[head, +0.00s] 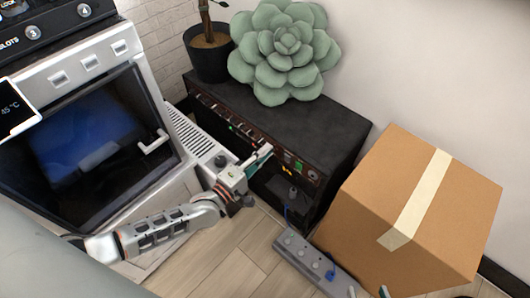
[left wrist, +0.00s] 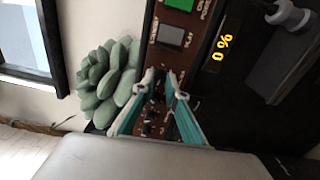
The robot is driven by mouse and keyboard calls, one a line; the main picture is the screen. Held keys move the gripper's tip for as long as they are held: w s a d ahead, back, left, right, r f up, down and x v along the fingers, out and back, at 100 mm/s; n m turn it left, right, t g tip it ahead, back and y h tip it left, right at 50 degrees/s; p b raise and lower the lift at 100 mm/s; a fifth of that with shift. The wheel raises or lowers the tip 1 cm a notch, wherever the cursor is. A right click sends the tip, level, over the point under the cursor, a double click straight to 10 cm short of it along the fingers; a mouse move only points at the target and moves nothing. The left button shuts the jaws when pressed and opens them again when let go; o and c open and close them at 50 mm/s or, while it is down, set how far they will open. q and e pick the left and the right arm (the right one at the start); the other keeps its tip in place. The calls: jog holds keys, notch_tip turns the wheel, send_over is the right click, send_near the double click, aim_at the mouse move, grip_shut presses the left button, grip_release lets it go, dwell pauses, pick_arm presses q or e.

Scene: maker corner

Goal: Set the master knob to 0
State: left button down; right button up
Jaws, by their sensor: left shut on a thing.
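The black amplifier (head: 300,125) stands against the wall, with a row of knobs and switches along its brown front panel (left wrist: 172,62). My left gripper (head: 268,152) is at this panel, and in the left wrist view its teal fingers (left wrist: 162,84) close on a small knob, most likely the master knob. The fingertips mostly hide the knob, and no label for it can be read. My right gripper (head: 370,292) shows only as two spread fingertips at the bottom edge of the head view.
A cardboard box (head: 385,225) stands right of the amplifier. A grey power strip (head: 300,251) with a blue plug lies on the floor before it. A succulent (head: 285,50) and a potted plant (head: 208,55) are on or behind the amplifier. A machine (head: 165,150) stands left.

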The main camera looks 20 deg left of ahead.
pick_arm(q)
jog(key=shift+s+d+f+n+b, duration=0.1)
jog(key=shift+n+b, duration=2.05)
jog(key=shift+n, duration=5.15)
pick_arm(e)
jog(key=shift+w+a+r+m+t+y, duration=0.15)
jog(key=shift+a+r+m, duration=0.2)
jog(key=shift+a, duration=0.3)
jog(key=shift+w+a+r+m+t+y, duration=0.1)
jog(key=shift+w+a+r+m+y, duration=0.15)
jog(key=shift+a, duration=0.4)
jog(key=shift+w+a+r+m+t+y, duration=0.15)
jog(key=shift+a+r+m, duration=0.25)
jog(key=shift+a, duration=0.25)
jog(key=shift+s, duration=0.1)
jog(key=shift+f, duration=0.1)
